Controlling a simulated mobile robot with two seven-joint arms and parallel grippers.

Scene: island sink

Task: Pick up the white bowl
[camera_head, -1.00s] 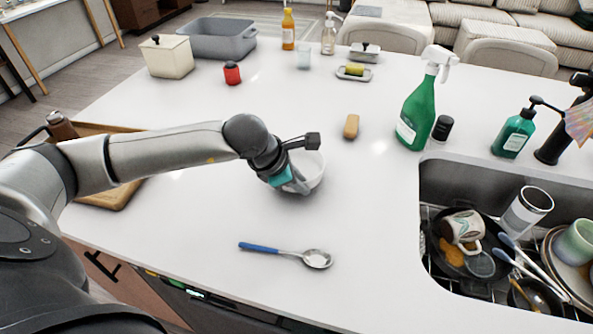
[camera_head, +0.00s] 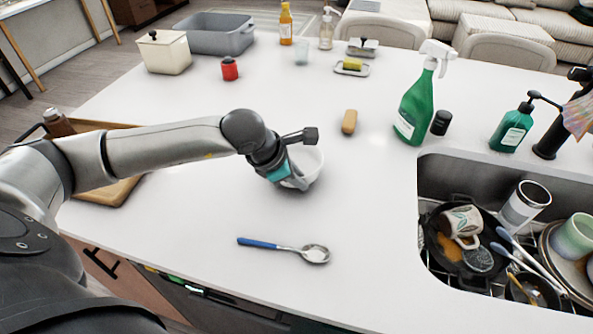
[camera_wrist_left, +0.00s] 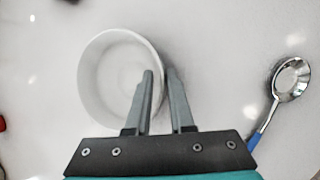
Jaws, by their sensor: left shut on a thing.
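The white bowl (camera_head: 312,163) sits upright on the white island counter, partly hidden behind my left gripper (camera_head: 300,185) in the head view. In the left wrist view the bowl (camera_wrist_left: 97,82) is at left centre, and my left gripper (camera_wrist_left: 160,75) has one finger inside the bowl and the other outside, shut on its rim. The bowl looks empty. I cannot tell if it is lifted off the counter. My right gripper is not in view.
A spoon with a blue handle (camera_head: 258,243) lies in front of the bowl. A wooden tray (camera_head: 105,197) is under my left arm. The sink (camera_head: 470,165) with dishes is at right.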

